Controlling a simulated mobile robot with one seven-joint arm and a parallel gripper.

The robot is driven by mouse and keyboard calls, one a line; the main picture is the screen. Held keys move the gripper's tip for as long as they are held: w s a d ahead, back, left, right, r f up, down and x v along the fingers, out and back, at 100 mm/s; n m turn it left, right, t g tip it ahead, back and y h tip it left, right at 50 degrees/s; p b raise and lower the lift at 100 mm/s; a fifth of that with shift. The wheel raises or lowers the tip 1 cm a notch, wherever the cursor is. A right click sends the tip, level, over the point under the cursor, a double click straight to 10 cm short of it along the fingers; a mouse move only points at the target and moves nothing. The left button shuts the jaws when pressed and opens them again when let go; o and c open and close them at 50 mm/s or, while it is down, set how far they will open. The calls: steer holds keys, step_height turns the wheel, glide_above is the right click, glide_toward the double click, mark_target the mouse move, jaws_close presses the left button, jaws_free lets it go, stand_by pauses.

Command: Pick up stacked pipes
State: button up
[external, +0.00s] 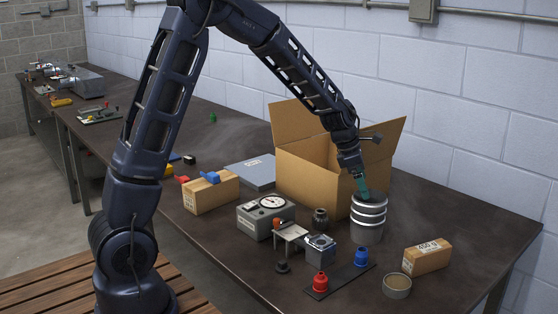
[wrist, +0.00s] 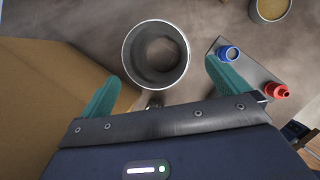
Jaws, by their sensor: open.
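The stacked pipes (external: 368,222) stand upright as a silver-grey metal cylinder with raised bands near the top, on the dark table in front of the open box. In the wrist view I look down into their round hollow opening (wrist: 180,71). My gripper (external: 362,188) has teal fingers and is at the upper rim of the pipes, on its box side. In the wrist view the gripper (wrist: 162,70) is open, its fingers spread to the left and right of the pipes. Nothing is held. Whether a finger touches the rim cannot be told.
An open cardboard box (external: 310,175) stands close behind and left of the pipes. A black plate (external: 340,281) with red and blue fittings, a small carton (external: 427,256) and a round tin (external: 397,286) lie in front. A dial gauge (external: 266,216) is left.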

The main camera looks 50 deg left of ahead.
mark_target(368, 217)
steer(key=shift+w+d+f+n, duration=0.15)
steer(key=shift+w+f+n, duration=0.15)
steer(key=shift+f, duration=0.25)
steer(key=shift+w+d+f+n, duration=0.1)
steer(key=shift+w+f+n, duration=0.1)
steer(key=shift+w+f, duration=0.25)
steer(key=shift+a+x, duration=0.1)
steer(key=shift+x, duration=1.75)
steer(key=shift+a+x, duration=0.15)
steer(key=shift+x, duration=1.65)
steer(key=shift+s+f, duration=0.1)
steer(key=shift+s, duration=0.05)
steer(key=c, duration=1)
